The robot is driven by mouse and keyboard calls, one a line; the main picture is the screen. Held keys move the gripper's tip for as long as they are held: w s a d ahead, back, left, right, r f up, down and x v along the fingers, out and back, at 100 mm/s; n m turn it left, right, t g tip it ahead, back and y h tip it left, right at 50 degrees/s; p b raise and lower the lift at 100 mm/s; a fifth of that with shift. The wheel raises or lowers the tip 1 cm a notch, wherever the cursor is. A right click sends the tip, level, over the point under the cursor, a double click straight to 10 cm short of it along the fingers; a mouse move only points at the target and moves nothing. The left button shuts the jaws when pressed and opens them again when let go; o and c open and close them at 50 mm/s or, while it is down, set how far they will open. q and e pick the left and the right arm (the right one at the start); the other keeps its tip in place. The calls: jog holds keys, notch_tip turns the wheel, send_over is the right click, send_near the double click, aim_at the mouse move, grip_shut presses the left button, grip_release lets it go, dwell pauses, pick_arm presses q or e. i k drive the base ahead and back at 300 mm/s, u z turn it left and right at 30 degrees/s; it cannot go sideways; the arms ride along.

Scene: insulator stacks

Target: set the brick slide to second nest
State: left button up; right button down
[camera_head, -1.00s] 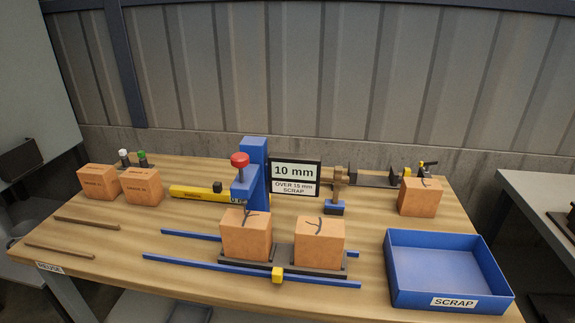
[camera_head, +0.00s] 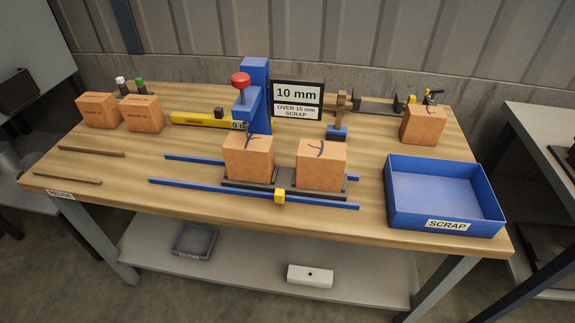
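The brick slide is a dark carriage (camera_head: 284,190) on two blue rails (camera_head: 215,191) near the table's front middle. Two orange bricks stand on it in two nests: a left brick (camera_head: 249,159) and a right brick (camera_head: 321,167). Both have dark crack-like marks on top. A yellow block (camera_head: 280,196) sits at the carriage's front, between the bricks. A blue press post (camera_head: 258,92) with a red knob (camera_head: 241,80) stands behind the left brick, its head above and behind that brick. Neither gripper shows in the view.
A blue SCRAP tray (camera_head: 443,190) is at the table's right. Two bricks (camera_head: 99,110) stand at the left back and one (camera_head: 423,125) at the right back. A sign (camera_head: 297,98) reads 10 mm. Two thin rods (camera_head: 91,151) lie at the left. The lower shelf holds a white box (camera_head: 310,275).

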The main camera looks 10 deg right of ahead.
aim_at(283, 178)
jog(key=u, duration=1.2)
jog(key=k, duration=0.35)
jog(key=z, duration=0.15)
